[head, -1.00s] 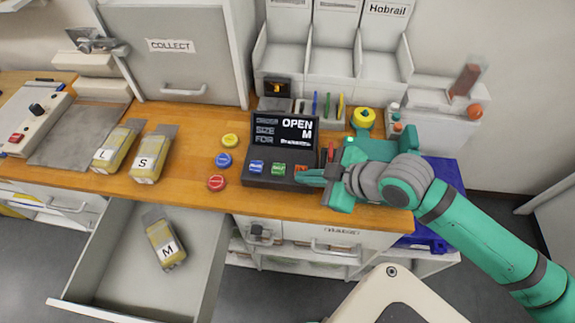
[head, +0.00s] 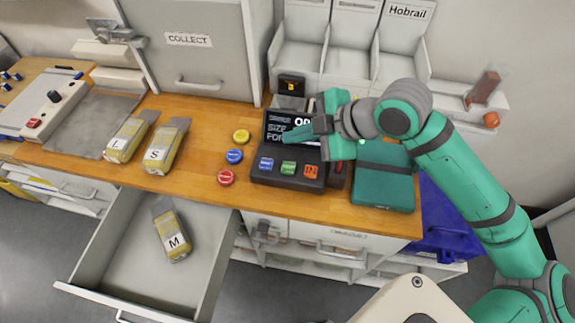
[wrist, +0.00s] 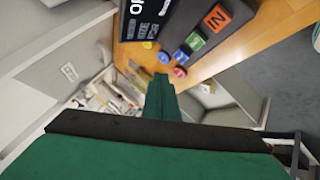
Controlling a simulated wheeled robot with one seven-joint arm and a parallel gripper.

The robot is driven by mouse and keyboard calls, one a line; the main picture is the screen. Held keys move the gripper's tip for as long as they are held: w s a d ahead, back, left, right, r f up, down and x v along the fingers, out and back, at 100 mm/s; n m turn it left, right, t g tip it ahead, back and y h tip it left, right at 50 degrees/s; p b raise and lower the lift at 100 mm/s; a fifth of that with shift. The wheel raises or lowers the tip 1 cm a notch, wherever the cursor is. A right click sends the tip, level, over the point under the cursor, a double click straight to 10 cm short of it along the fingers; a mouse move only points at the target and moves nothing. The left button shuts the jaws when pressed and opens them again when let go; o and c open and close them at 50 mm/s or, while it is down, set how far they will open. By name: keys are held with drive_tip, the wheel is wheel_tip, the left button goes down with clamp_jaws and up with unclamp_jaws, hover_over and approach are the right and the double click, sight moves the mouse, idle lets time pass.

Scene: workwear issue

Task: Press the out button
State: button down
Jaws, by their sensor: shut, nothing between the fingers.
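The dark console (head: 259,178) stands on the wooden counter. Its front row holds a blue button (head: 266,164), a green button (head: 289,168) and an orange button (head: 311,172). In the wrist view the orange button (wrist: 217,17) reads IN; the lettering on the green button (wrist: 195,40) and blue button (wrist: 180,55) is too small to read surely. My gripper (head: 286,138) is shut and empty, its tips in front of the screen, behind the button row. The fingers also show in the wrist view (wrist: 160,78), apart from the buttons. They partly hide the screen's text.
Yellow (head: 241,136), blue (head: 234,156) and red (head: 226,177) discs lie left of the console. Packs L (head: 125,140) and S (head: 160,152) lie farther left. The open drawer (head: 205,275) holds pack M (head: 172,238). A COLLECT cabinet (head: 190,62) stands behind.

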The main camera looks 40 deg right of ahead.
sight(293, 169)
drive_tip(key=shift+w, duration=0.1)
idle(0.3)
drive_tip(key=shift+f, duration=4.35)
drive_tip(key=shift+f, duration=0.15)
drive_tip(key=shift+f, duration=0.3)
drive_tip(key=shift+f, duration=0.5)
drive_tip(key=shift+r, duration=0.95)
drive_tip(key=shift+r, duration=2.5)
